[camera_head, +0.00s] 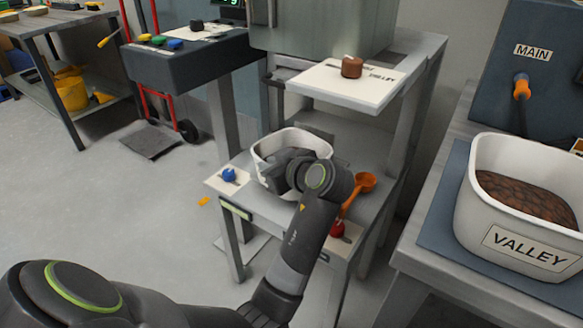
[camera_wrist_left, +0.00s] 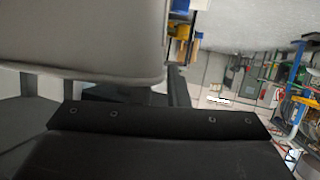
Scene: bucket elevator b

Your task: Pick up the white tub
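A white tub (camera_head: 266,143) stands on the lower shelf of a grey stand in the head view. Its near side is mostly hidden by my left arm. My left gripper (camera_head: 283,170) is at the tub, overlapping its rim and opening. In the left wrist view a large pale surface (camera_wrist_left: 80,35), apparently the tub's wall, fills the upper left, close to a dark finger bar (camera_wrist_left: 160,122) of my gripper. Whether the fingers are closed on the wall cannot be told. A second white tub (camera_head: 481,231), labelled VALLEY and filled with brown pieces, stands at the right. My right gripper is not in view.
An orange scoop (camera_head: 364,183) and a red knob (camera_head: 337,229) are right of my arm on the shelf. A blue knob (camera_head: 228,175) is at its left. Above, a white plate (camera_head: 341,86) carries a brown weight (camera_head: 352,66). The floor at the left is mostly open.

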